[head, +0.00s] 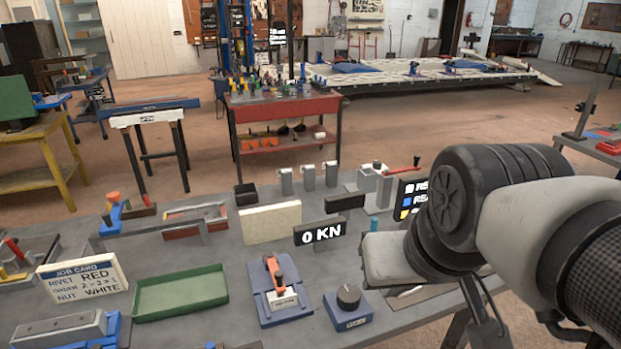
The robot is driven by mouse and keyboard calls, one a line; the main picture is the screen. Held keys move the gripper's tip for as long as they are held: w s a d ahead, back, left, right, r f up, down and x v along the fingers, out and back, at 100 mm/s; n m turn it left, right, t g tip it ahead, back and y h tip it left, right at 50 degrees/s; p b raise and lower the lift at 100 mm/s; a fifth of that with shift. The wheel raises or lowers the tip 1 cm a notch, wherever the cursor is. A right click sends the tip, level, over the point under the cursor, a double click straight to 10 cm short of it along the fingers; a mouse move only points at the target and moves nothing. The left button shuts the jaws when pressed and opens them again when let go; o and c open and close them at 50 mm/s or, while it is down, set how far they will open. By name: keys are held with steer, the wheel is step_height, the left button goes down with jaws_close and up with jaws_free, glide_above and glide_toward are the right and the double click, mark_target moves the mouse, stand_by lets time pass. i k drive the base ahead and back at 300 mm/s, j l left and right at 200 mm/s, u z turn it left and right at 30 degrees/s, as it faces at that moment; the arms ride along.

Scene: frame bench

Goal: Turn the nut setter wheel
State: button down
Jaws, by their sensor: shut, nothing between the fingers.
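No wheel is clearly marked as the nut setter wheel. A round black knob (348,297) sits on a small blue base at the front of the bench, and its label is too small to read surely.
The bench (240,262) holds a green tray (180,292), an orange-handled tool on a blue base (279,292), a "0 KN" display (319,234), a cream block (269,222) and a job card (83,279) reading rivet RED, nut WHITE. Bare bench lies around the knob.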

mark_target(348, 296)
steer(key=u, duration=0.6)
steer(key=k+l+u, duration=0.15)
steer(key=l, duration=0.25)
steer(key=k+l+u, duration=0.15)
steer(key=l, duration=0.2)
steer(key=k+l+u, duration=0.1)
steer(key=l, duration=0.3)
steer(key=k+l+u, duration=0.15)
steer(key=k+l, duration=0.1)
steer(key=l, duration=0.05)
